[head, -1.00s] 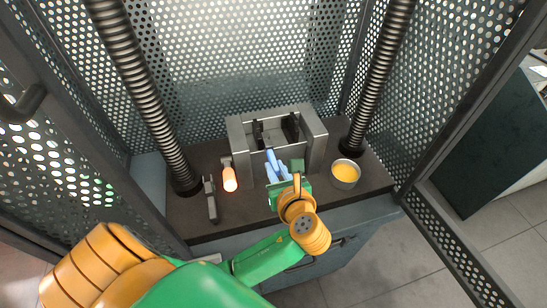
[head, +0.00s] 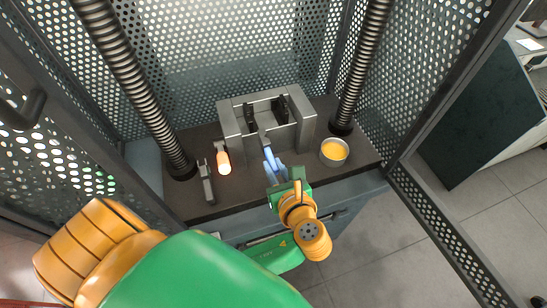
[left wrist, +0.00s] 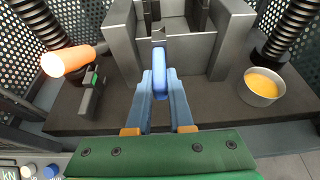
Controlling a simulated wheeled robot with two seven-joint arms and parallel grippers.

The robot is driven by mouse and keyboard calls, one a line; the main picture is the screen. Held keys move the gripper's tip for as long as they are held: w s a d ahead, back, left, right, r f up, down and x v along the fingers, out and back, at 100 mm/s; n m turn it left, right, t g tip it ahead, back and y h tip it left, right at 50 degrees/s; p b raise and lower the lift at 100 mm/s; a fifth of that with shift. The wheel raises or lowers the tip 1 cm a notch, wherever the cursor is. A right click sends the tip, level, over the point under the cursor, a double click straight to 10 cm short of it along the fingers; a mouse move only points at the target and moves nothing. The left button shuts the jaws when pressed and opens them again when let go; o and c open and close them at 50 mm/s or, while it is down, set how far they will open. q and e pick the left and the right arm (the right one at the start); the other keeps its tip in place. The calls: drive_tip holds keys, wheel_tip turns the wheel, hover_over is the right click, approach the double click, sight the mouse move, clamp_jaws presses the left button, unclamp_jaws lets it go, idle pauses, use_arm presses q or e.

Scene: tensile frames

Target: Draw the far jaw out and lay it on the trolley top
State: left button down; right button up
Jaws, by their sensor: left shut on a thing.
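My left gripper (head: 271,162) is shut on a piece with a rounded blue grip (left wrist: 161,82) and a grey end (left wrist: 158,38), just in front of the metal frame. I cannot tell whether the grey end still touches the frame. The grey metal frame (head: 227,126) stands at the back of the dark trolley top (head: 188,205). Two dark upright parts (head: 250,117) (head: 281,108) show inside it. I cannot tell which is a jaw. A grey piece with a green patch (left wrist: 92,98) lies on the top to the left; it also shows in the head view (head: 207,186). My right gripper is out of view.
A glowing orange cylinder (head: 224,162) lies left of the frame. A bowl with yellow content (head: 334,152) stands to the right. Ribbed columns (head: 125,90) (head: 362,65) rise on both sides. Perforated walls enclose the back and sides. The front strip of the top is mostly bare.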

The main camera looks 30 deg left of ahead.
sight(270, 155)
use_arm(q)
drive_tip(key=p, duration=0.1)
drive_tip(key=r+p, duration=0.1)
drive_tip(key=shift+s+d+r+p, duration=0.25)
drive_tip(key=shift+d+r+p, duration=0.05)
drive_tip(key=shift+r+p, duration=0.1)
drive_tip(key=shift+s+d+r, duration=0.4)
drive_tip(key=shift+d+r, duration=0.05)
drive_tip(key=shift+r, duration=0.2)
